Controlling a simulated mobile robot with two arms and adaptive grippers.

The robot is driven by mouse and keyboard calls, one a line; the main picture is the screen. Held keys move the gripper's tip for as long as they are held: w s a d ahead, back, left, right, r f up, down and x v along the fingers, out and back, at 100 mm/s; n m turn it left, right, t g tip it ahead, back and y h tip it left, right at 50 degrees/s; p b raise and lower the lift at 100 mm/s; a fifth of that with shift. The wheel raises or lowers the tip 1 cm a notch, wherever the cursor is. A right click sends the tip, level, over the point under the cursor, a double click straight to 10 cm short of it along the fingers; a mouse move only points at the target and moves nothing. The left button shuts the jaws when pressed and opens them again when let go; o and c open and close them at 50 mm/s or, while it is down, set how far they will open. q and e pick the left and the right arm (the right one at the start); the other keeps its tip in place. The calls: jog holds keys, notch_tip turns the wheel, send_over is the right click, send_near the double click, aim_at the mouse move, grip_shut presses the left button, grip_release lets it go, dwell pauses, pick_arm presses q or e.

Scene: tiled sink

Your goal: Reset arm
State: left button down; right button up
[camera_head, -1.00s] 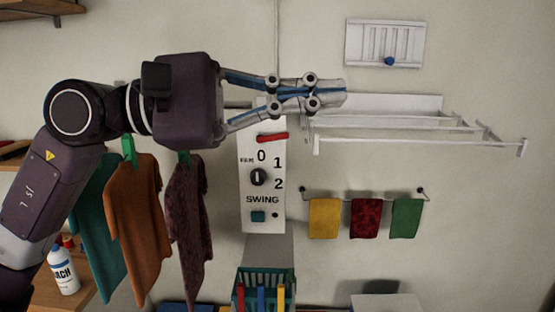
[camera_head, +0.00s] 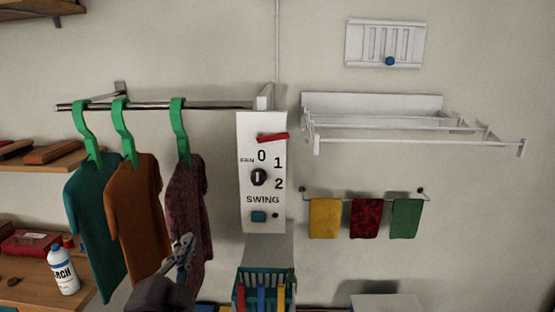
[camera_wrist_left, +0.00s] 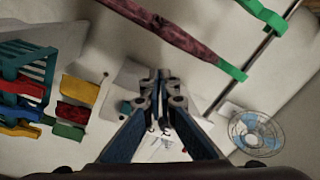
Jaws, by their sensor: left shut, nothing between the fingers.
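My left gripper (camera_head: 184,250) is low in the head view, in front of the lower part of the maroon garment (camera_head: 186,205). Its fingers point up and are shut with nothing between them. In the left wrist view the shut fingertips (camera_wrist_left: 163,80) are at the centre, below the maroon garment (camera_wrist_left: 165,25). I cannot tell from the head view whether the gripper touches the garment. My right gripper shows in neither view.
Teal (camera_head: 95,230), orange (camera_head: 138,210) and maroon garments hang by green hangers from a rod (camera_head: 215,104). A white switch panel (camera_head: 262,180), a basket (camera_head: 264,285), a folding rack (camera_head: 400,125) and small towels (camera_head: 365,218) are to the right. A bottle (camera_head: 62,270) stands on the left shelf. The wrist view shows a fan (camera_wrist_left: 256,133).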

pick_arm(q)
jog(key=s+a+f+n+g, duration=0.1)
jog(key=s+f+n+g, duration=0.2)
jog(key=f, duration=0.5)
jog(key=s+a+f+n+g+y, duration=0.1)
jog(key=s+f+g, duration=0.2)
jog(key=s+f, duration=0.35)
jog(key=s+a+f+n+g, duration=0.1)
jog(key=s+f+n+g, duration=0.15)
jog(key=f, duration=0.65)
jog(key=s+d+f+n+g, duration=0.15)
jog(key=s+f+g, duration=0.3)
jog(key=s, duration=0.55)
jog(key=s+f+n+g, duration=0.25)
jog(key=s+f, duration=0.35)
jog(key=s, duration=0.4)
notch_tip(320, 180, down, 30)
jog(key=s+g+b, duration=0.1)
jog(key=s+b, duration=0.1)
jog(key=b, duration=0.1)
jog(key=s+a+f+m+g+b, duration=0.1)
jog(key=s+a+f+b, duration=0.2)
jog(key=s+f, duration=1.4)
jog(key=shift+f+h, duration=0.3)
jog(key=shift+f, duration=0.4)
jog(key=shift+g, duration=0.25)
